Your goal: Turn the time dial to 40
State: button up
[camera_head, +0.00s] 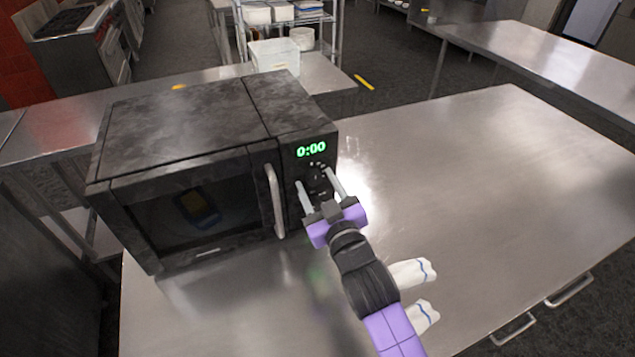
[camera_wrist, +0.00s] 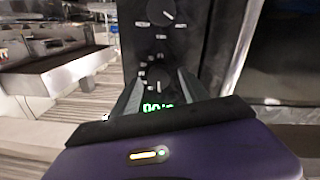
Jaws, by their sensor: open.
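A dark, marbled microwave (camera_head: 190,125) stands on a steel table with its door shut. Its green display (camera_head: 311,149) reads 0:00. The control panel below the display is partly hidden by my gripper (camera_head: 320,184), which is open in front of it. The wrist view is upside down and shows two round black dials. One dial (camera_wrist: 157,77), nearer the display, lies between my two fingers; the other dial (camera_wrist: 160,12) is farther from it. I cannot read which is the time dial, nor whether the fingers touch a dial.
The vertical door handle (camera_head: 274,200) stands close left of my gripper. Two white items with blue stripes (camera_head: 412,271) lie beside my arm. The steel table (camera_head: 500,170) is clear to the right. A clear bin (camera_head: 274,56) stands behind the microwave.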

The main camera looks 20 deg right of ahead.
jog(key=shift+c, duration=0.4)
grip_shut()
